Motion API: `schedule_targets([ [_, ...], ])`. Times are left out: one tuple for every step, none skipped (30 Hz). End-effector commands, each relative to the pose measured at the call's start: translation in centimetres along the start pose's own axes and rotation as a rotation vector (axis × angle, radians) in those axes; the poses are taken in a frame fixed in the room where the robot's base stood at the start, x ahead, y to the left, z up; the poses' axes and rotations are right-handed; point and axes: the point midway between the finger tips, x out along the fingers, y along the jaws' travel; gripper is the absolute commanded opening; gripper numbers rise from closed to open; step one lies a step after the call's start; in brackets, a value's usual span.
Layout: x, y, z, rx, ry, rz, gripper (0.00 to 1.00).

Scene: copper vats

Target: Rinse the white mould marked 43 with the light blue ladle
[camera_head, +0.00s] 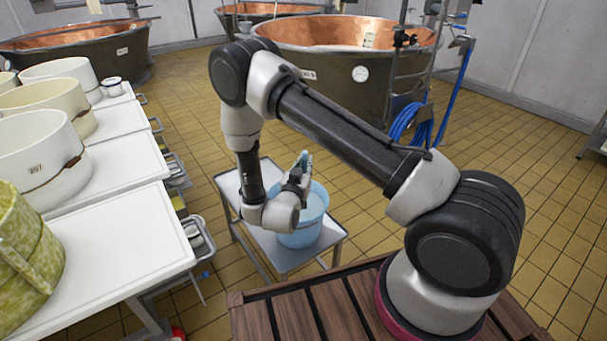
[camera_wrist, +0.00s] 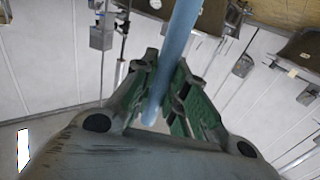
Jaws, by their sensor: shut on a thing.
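My gripper (camera_head: 298,174) is over a light blue bucket (camera_head: 305,232) in the head view. In the wrist view my gripper (camera_wrist: 166,75) is shut on the light blue ladle (camera_wrist: 178,40), whose handle runs up between the fingers. The ladle's bowl is out of sight in both views. White moulds stand on the tables at left, one near (camera_head: 38,165) and one farther back (camera_head: 62,76). The nearer one's mark looks like three digits; I cannot make out a 43 on any mould.
A cream mould (camera_head: 45,102) and a mottled green mould (camera_head: 25,262) share the white tables (camera_head: 120,235). The bucket stands on a small metal table (camera_head: 325,238). Copper vats (camera_head: 345,75) stand behind, with a coiled blue hose (camera_head: 408,122). Tiled floor is open at right.

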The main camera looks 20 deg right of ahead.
Motion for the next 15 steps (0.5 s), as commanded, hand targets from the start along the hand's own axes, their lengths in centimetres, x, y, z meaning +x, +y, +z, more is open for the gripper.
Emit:
schedule_targets([
  [0.0, 0.0, 0.0, 0.000, 0.000, 0.000, 0.00],
  [0.0, 0.0, -0.1, 0.000, 0.000, 0.000, 0.00],
  [0.0, 0.0, -0.2, 0.001, 0.001, 0.000, 0.00],
  [0.0, 0.0, -0.3, 0.001, 0.001, 0.000, 0.00],
  [0.0, 0.0, -0.5, 0.001, 0.001, 0.000, 0.00],
  [0.0, -0.1, -0.9, 0.002, 0.002, 0.000, 0.00],
  [0.0, -0.1, -1.3, 0.002, 0.002, 0.000, 0.00],
  [0.0, -0.1, -1.7, 0.002, 0.002, 0.000, 0.00],
  [0.0, -0.1, -2.4, 0.003, 0.002, 0.000, 0.00],
  [0.0, -0.1, -2.9, 0.004, 0.002, 0.000, 0.00],
  [0.0, -0.1, -3.5, 0.004, 0.002, 0.000, 0.00],
  [0.0, -0.1, -4.4, 0.004, 0.002, 0.000, 0.00],
  [0.0, -0.1, -5.1, 0.005, 0.002, 0.000, 0.00],
  [0.0, -0.1, -5.7, 0.004, 0.001, 0.000, 0.00],
  [0.0, 0.0, -6.6, 0.005, 0.002, 0.000, 0.00],
])
